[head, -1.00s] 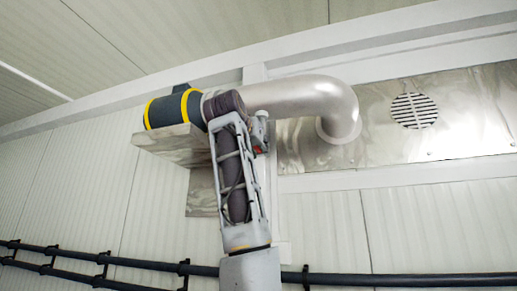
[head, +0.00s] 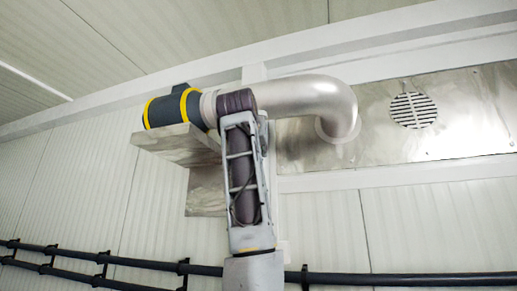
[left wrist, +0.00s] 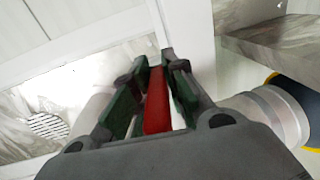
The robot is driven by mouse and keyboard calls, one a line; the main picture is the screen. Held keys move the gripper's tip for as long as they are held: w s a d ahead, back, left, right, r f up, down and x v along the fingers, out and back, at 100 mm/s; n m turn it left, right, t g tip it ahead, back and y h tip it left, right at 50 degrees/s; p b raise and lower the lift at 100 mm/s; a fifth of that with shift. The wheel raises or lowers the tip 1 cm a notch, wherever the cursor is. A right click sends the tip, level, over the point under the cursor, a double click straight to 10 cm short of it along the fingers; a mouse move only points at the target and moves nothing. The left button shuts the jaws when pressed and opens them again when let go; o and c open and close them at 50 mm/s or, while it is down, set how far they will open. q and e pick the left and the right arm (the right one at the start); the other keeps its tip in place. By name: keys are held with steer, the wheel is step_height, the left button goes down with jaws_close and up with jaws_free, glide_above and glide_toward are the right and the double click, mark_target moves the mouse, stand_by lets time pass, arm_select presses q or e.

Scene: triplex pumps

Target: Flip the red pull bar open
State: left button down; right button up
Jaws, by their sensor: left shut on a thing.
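The red pull bar (left wrist: 156,100) shows in the left wrist view as a long red strip between the green-padded fingers of my left gripper (left wrist: 154,66). The gripper is shut on it. The bar's far end and its mount cannot be made out. In the head view my left arm rises in front of the silver pipe and hides the bar and most of the gripper. My right gripper is in neither view.
A silver bent pipe (head: 305,93) joins a dark cylinder with yellow bands (head: 172,109) at left. A metal box (head: 178,145) juts out below it. A round vent (head: 413,110) sits on the wall plate at right. Dark rails (head: 400,280) run along the wall below.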

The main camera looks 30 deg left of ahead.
arm_select(q)
steer(key=shift+w+d+n+g+y, duration=0.2)
steer(key=shift+d+n+g+y, duration=0.1)
steer(key=shift+n+g+y, duration=1.05)
steer(key=shift+w+d+n+g+y, duration=0.25)
steer(key=shift+n+g+y, duration=0.85)
steer(key=shift+y, duration=0.5)
steer(key=shift+w+d+n+g+y, duration=0.15)
steer(key=shift+d+n+g+y, duration=0.15)
steer(key=shift+n+g+y, duration=1.05)
steer(key=shift+w+d+n+g+y, duration=0.1)
steer(key=shift+w+n+g+y, duration=0.1)
steer(key=shift+n+g+y, duration=0.6)
steer(key=shift+w+d+n+g+y, duration=0.15)
steer(key=shift+n+g+y, duration=0.35)
steer(key=shift+g, duration=0.6)
steer(key=c, duration=1.4)
jaws_free()
steer(key=shift+w, duration=0.1)
steer(key=shift+c, duration=0.2)
steer(key=shift+d, duration=0.1)
steer(key=v, duration=1.1)
steer(key=shift+d+r, duration=0.2)
steer(key=shift+d, duration=0.1)
